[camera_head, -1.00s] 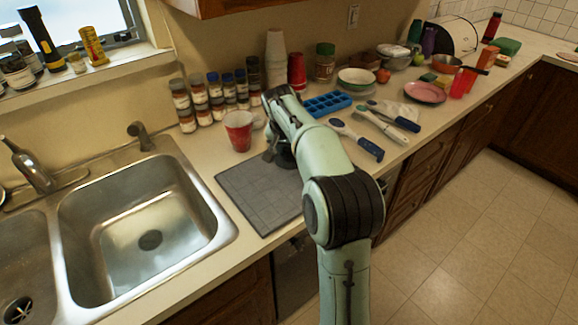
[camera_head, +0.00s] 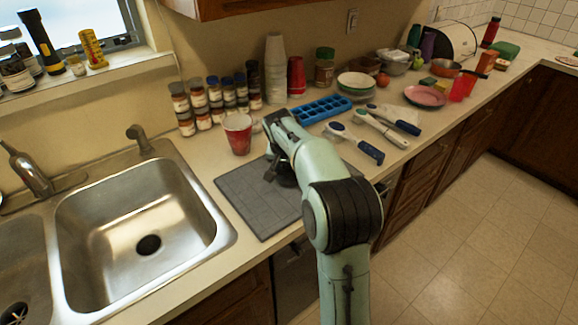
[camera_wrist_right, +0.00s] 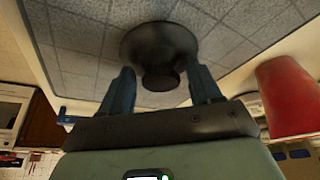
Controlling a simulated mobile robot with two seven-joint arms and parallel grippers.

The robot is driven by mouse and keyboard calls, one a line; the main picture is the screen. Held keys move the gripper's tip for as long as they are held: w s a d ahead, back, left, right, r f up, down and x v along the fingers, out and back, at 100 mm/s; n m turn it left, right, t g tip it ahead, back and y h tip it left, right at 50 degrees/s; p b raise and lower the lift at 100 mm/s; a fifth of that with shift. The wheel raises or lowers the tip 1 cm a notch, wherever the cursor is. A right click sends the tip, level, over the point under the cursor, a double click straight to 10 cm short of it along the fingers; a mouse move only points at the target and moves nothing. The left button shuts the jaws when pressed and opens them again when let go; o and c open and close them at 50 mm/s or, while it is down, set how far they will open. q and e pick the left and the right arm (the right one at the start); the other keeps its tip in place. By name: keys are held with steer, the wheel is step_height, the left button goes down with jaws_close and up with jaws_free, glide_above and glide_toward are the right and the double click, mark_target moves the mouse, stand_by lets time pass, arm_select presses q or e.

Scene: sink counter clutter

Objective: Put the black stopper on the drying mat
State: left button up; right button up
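The black stopper (camera_wrist_right: 160,45) is a round dark disc with a short knob, seen against the grey drying mat (camera_wrist_right: 75,70) in the right wrist view. It looks to be resting on the mat. My right gripper (camera_wrist_right: 162,88) has its two blue fingers apart, one on each side of the knob, with gaps showing. In the head view the right gripper (camera_head: 272,172) is low over the mat (camera_head: 252,205), and the stopper is a dark shape (camera_head: 286,178) partly hidden by my arm. My left gripper is not in view.
A red cup (camera_head: 238,133) stands just behind the mat. A blue ice tray (camera_head: 320,110) and several long-handled brushes (camera_head: 355,142) lie to the right. The sink (camera_head: 140,225) is at left. Spice jars (camera_head: 205,103) line the wall.

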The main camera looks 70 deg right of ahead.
steer(key=shift+r, duration=0.1)
steer(key=shift+r, duration=0.35)
steer(key=p+v, duration=0.1)
steer(key=v, duration=1)
steer(key=shift+a+r, duration=0.15)
steer(key=shift+r, duration=0.1)
